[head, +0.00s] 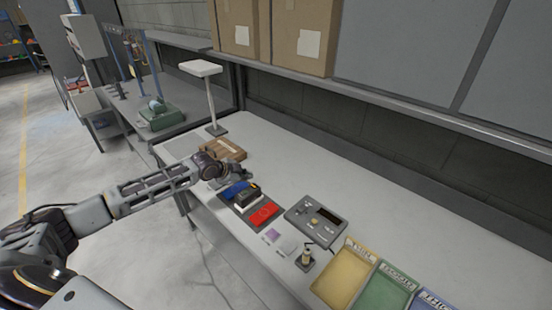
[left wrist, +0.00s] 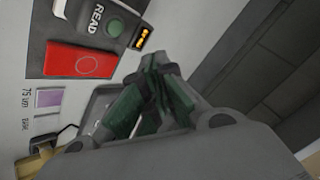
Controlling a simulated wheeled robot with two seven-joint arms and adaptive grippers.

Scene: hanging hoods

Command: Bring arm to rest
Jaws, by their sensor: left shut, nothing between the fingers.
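My left arm reaches in from the left in the head view. Its gripper (head: 241,174) is above the table, close to the dark panel that holds a black reader and a red pad. In the left wrist view the fingers of the left gripper (left wrist: 157,66) are together, with nothing between them. The reader (left wrist: 105,20), marked "READ" with a green button, and the red pad (left wrist: 82,59) lie beyond the fingers there. They also show in the head view as the black reader (head: 247,196) and red pad (head: 264,214). My right gripper is not in view.
A brown box (head: 224,150) lies behind the gripper, near a white-topped stand (head: 211,95). To the right are a grey device (head: 316,221), a small upright item (head: 305,258), and yellow (head: 345,276) and green (head: 385,291) trays. The table's back right (head: 400,200) is clear.

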